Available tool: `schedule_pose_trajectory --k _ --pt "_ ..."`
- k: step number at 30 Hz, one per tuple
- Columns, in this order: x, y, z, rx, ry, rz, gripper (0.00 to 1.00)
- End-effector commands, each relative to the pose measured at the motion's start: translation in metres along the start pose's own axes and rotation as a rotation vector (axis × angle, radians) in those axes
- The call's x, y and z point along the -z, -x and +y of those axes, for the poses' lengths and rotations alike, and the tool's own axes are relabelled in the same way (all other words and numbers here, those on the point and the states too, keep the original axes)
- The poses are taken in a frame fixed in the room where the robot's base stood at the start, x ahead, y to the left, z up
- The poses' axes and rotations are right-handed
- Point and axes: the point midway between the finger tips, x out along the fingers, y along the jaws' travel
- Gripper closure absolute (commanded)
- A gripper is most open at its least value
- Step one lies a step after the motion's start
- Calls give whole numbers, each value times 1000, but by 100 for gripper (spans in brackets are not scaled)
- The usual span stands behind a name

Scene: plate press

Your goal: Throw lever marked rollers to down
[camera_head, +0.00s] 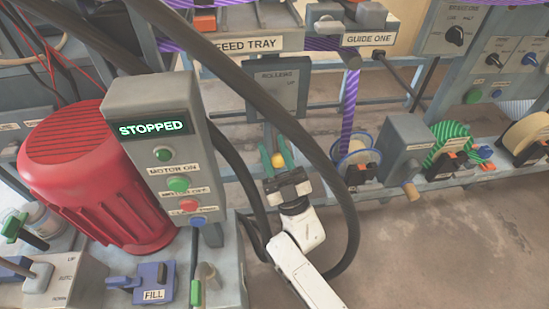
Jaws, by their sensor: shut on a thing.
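The grey lever box (262,98) marked "ROLLERS" stands at the middle, below the feed tray label, with "UP" readable on its face. The lever's yellow ball knob (278,159) shows at the lower part of the box. My gripper (278,157) comes from below, its green fingers on both sides of the yellow knob and shut on it. Any lower marking on the box and most of the lever's shaft are hidden or too small to make out.
A black cable (322,165) loops around my arm. A control box (158,157) reading "STOPPED" and a red motor (98,178) stand at left. Reels, including a green striped one (452,138), line the right. Bare floor (440,245) lies at lower right.

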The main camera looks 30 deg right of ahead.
Motion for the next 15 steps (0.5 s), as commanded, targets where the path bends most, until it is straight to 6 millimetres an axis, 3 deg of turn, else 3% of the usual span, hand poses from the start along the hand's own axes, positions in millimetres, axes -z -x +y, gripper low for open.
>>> schedule_pose_trajectory --k 1,15 --pt "-5 7 -3 4 -2 -10 100" --pt "-9 8 -4 6 -3 -16 100"
